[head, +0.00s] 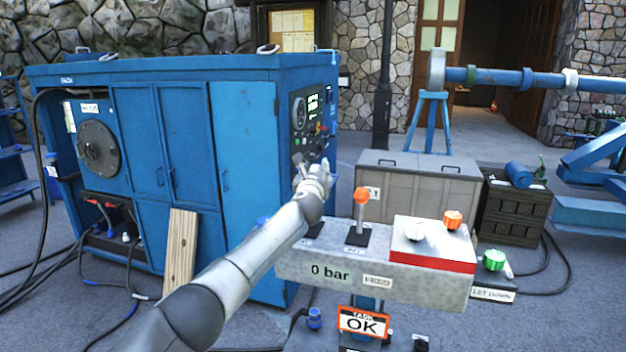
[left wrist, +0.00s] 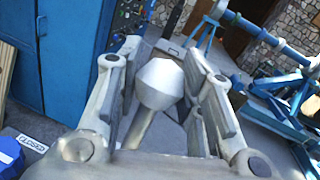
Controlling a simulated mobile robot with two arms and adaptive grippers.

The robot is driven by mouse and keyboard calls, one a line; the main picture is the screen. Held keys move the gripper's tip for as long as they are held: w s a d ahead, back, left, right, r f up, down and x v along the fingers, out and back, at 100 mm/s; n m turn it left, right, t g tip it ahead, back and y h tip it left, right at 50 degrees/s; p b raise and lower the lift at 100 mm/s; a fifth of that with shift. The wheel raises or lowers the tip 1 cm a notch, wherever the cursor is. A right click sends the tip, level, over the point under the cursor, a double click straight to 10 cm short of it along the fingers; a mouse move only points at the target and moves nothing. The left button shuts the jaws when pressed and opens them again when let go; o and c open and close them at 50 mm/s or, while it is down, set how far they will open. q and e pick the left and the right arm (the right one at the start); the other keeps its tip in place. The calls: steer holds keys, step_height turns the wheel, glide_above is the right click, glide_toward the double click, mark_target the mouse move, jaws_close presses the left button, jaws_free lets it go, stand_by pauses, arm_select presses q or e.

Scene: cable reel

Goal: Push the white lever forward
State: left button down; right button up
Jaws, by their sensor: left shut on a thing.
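The white lever (left wrist: 160,85) shows in the left wrist view with a faceted pale knob on a round stem. My left gripper (left wrist: 165,75) is shut on it, with one finger on each side of the knob. In the head view my left gripper (head: 318,172) is at the left end of the grey control box (head: 330,268), above its top. The gripper and my forearm hide most or all of the white lever there.
An orange-knobbed lever (head: 361,197) stands just right of my gripper. Farther right are a white knob (head: 415,231) and an orange knob (head: 453,219) on a white and red block. A blue cabinet (head: 243,190) stands behind my arm.

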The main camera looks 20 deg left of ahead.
arm_select(q)
steer(key=shift+w+f, duration=0.15)
steer(key=c, duration=1)
jaws_free()
steer(key=shift+d, duration=0.1)
steer(key=shift+o, duration=0.2)
steer(key=shift+s+d, duration=0.15)
steer(key=shift+s, duration=1.05)
steer(key=s+d, duration=0.1)
steer(key=s, duration=0.8)
steer(key=shift+s+d, duration=0.2)
steer(key=shift+d, duration=0.1)
steer(key=shift+f, duration=0.15)
